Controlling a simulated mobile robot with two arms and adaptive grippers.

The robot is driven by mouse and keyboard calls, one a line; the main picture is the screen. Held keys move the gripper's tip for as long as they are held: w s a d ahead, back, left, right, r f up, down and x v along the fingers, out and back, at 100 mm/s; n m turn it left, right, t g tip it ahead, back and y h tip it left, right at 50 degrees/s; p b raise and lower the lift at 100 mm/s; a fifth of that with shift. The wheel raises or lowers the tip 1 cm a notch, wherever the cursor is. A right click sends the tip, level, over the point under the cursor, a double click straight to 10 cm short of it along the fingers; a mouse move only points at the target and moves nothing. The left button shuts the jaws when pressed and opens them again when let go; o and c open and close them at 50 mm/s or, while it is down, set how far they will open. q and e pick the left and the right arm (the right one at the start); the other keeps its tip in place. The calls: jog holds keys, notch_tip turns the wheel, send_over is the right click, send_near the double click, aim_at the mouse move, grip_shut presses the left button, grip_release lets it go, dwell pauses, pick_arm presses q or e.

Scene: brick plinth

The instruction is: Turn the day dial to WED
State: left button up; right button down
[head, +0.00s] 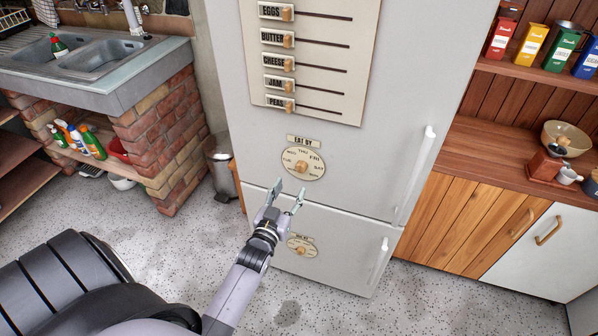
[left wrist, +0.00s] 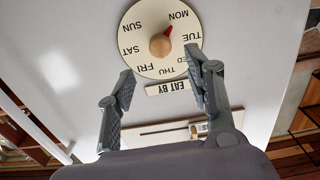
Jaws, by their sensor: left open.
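The round cream day dial (head: 315,174) sits on the white fridge door under an EAT BY label (head: 303,141). It has a wooden knob (head: 302,167) at its centre. In the left wrist view the dial (left wrist: 141,62) appears upside down, and the red tip of its knob (left wrist: 160,45) points at MON. The WED marking there is partly hidden by a finger. My left gripper (head: 289,188) is open and empty, just below the dial in the head view. In the left wrist view its fingers (left wrist: 160,68) spread either side of the label, apart from the knob. My right gripper is not in view.
A second, smaller dial (head: 301,249) is on the lower fridge door. A slider board (head: 330,60) with food labels is above the day dial. Fridge handles (head: 418,170) are to the right. A bin (head: 222,172) stands left of the fridge.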

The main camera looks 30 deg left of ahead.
aim_at(300, 170)
pick_arm(q)
jog(key=x, duration=0.8)
jog(key=shift+s, duration=0.1)
grip_shut()
dwell(0.4)
